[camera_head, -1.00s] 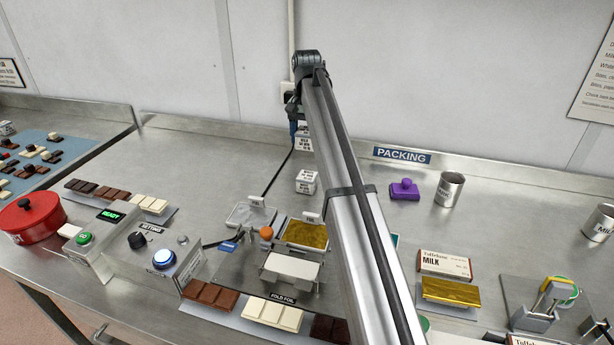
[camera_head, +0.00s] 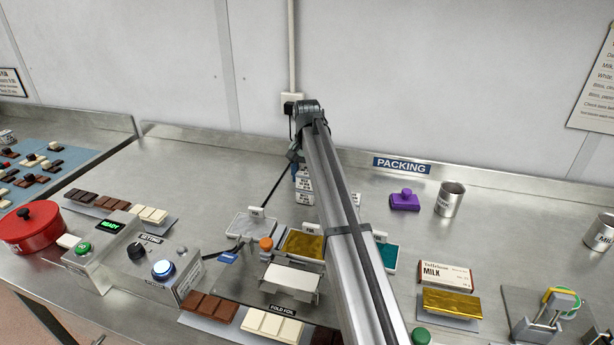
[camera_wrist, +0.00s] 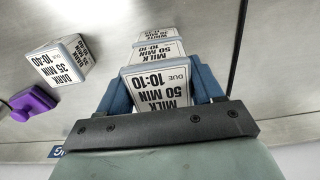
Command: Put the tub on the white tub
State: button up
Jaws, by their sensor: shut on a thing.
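My gripper (camera_wrist: 160,95) is shut on a white tub (camera_wrist: 161,80) with a black-print label reading MILK, 50 MIN, DUE 10:10. Its blue fingers are on either side of the tub. The white tub (camera_wrist: 152,32), labelled WHITE, shows just past the held tub in the wrist view, partly hidden by it. In the head view, the held tub (camera_head: 304,184) appears directly above the white tub (camera_head: 304,199), beside my arm. I cannot tell whether they touch. A third tub, the dark one (camera_wrist: 57,67), stands to the left in the wrist view.
A purple block with a knob (camera_head: 405,201) and a metal cup (camera_head: 450,199) stand right of my arm. A foil tray (camera_head: 251,224) and a gold foil tray (camera_head: 304,245) lie in front of the tubs.

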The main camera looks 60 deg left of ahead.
jog(key=shift+f, duration=0.1)
jog(key=o, duration=1.1)
notch_tip(320, 180, up, 12)
jog(key=shift+r, duration=0.1)
dwell(0.7)
